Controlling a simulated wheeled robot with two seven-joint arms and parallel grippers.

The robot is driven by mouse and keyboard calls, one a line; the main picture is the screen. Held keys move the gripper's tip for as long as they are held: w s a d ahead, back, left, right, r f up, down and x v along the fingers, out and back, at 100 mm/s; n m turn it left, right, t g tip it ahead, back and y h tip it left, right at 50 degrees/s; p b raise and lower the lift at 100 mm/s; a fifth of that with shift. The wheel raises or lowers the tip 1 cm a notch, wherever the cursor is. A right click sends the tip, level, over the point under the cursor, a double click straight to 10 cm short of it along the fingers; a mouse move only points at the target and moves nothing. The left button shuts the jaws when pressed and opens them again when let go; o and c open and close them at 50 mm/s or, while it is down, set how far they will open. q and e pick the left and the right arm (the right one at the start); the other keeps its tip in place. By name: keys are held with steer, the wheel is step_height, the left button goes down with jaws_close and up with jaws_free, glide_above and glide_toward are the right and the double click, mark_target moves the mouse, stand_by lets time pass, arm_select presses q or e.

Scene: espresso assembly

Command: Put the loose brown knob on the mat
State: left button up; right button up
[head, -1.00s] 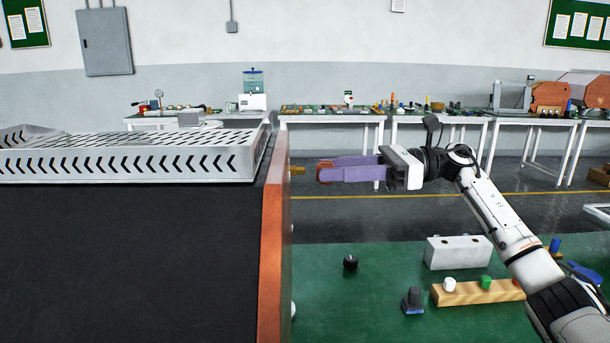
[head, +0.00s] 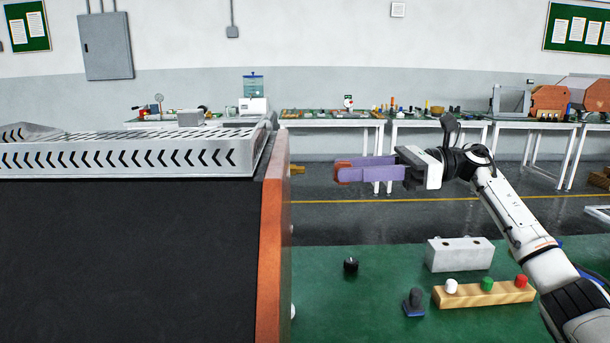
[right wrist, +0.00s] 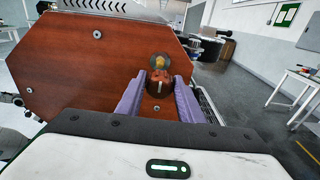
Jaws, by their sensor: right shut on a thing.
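My right gripper (head: 343,171) is shut on the brown knob (head: 341,173), held between the purple fingertips. In the right wrist view the brown knob (right wrist: 158,86) sits between the purple fingers. The knob is in the air to the right of the espresso machine's wooden side panel (head: 274,235), with a gap from the brass stem (head: 298,169) that sticks out there. The green mat (head: 375,305) lies lower down, in front of the machine's right side. My left gripper is not in view.
On the mat are a black knob (head: 351,265), a dark tamper-like piece (head: 413,303), a wooden strip (head: 470,297) with white, green and red knobs, and a grey metal block (head: 460,255). The mat is bare around the black knob. Work tables stand far behind.

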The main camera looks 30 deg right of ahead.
steer(key=shift+s+d, duration=0.35)
steer(key=shift+d, duration=0.1)
